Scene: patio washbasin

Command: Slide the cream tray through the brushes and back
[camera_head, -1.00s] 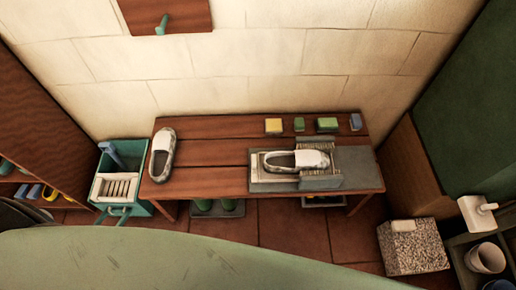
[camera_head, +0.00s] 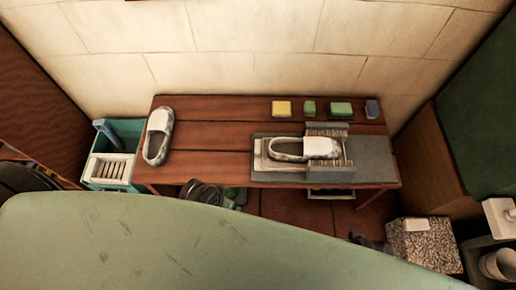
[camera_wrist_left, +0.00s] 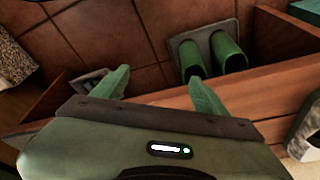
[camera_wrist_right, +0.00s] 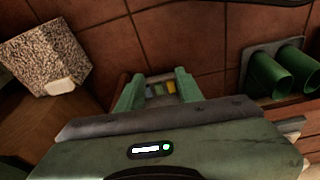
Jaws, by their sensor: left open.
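The cream tray (camera_head: 261,162) lies on a grey base on the wooden bench. A white-and-grey slip-on shoe (camera_head: 290,148) rests on it, its white toe to the right. The toe end lies between the back brush (camera_head: 327,129) and the front brush (camera_head: 328,176). My left gripper (camera_wrist_left: 158,92) is open and empty, in front of the bench edge. My right gripper (camera_wrist_right: 158,90) has its fingers apart with nothing between them. Neither gripper touches the tray.
A second shoe (camera_head: 158,136) stands on the bench's left. Several sponges or blocks (camera_head: 340,110) line its back. A teal bin (camera_head: 97,170) stands at left, a speckled block (camera_head: 424,242) at right. The bench middle is clear.

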